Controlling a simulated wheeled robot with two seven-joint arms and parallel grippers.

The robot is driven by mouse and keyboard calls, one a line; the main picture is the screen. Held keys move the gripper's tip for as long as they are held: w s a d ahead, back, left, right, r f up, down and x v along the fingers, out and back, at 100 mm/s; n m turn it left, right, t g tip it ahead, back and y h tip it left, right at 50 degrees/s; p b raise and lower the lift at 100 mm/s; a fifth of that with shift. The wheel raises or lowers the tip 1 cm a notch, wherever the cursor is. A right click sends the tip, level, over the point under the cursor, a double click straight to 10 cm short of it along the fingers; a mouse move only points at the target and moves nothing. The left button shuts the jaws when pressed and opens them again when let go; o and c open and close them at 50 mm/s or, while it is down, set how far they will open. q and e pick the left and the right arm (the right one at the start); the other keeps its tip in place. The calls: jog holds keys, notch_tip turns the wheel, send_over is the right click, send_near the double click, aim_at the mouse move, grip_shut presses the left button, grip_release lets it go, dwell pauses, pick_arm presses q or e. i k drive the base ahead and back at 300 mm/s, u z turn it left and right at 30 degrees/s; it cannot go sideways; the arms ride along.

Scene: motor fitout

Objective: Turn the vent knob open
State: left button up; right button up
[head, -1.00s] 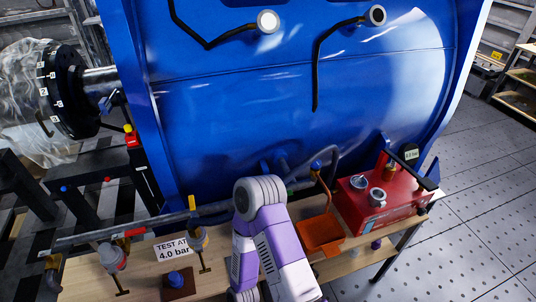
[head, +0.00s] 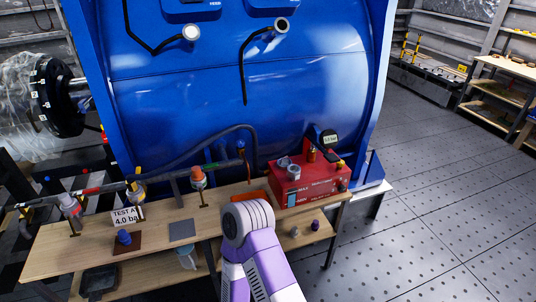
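A blue knob-like part (head: 240,144) shows on the piping behind the bench. I cannot tell which part is the vent knob. One of my purple and grey arms rises from the bottom centre, in front of the bench. Neither gripper is in view.
The big blue tank (head: 240,90) stands behind the bench (head: 70,245). A test sign (head: 126,216), a blue-topped piece (head: 124,237) and a grey plate (head: 181,230) are on the bench's left. The floor (head: 450,190) at right is clear.

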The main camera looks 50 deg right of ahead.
aim_at(240, 143)
jog(key=u, duration=0.05)
jog(key=k, duration=0.2)
jog(key=z, duration=1)
